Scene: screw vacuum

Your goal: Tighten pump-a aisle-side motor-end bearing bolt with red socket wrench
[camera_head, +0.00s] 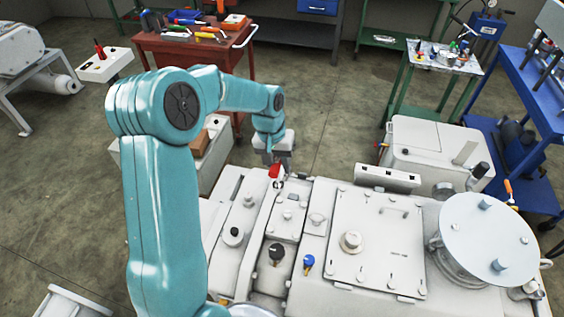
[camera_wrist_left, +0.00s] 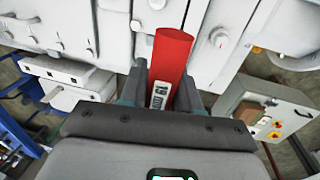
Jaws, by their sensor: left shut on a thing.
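My left gripper (camera_head: 277,162) hangs over the far edge of the white pump (camera_head: 317,247), at the end of my teal arm. It is shut on the red socket wrench (camera_head: 275,171), of which only a small red part shows below the jaws. In the left wrist view the wrench's red body (camera_wrist_left: 172,52) stands out between the two fingers (camera_wrist_left: 165,85) towards the white machine surface. A small round bolt-like part (camera_head: 279,184) shows just below the wrench; I cannot tell whether they touch. My right gripper is not in view.
The pump top carries a black knob (camera_head: 276,252), a blue knob (camera_head: 309,262) and a large round flange (camera_head: 486,238). A red tool cart (camera_head: 182,50) stands at the back left. A green-legged table (camera_head: 440,58) and blue bench (camera_head: 520,80) stand at the right.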

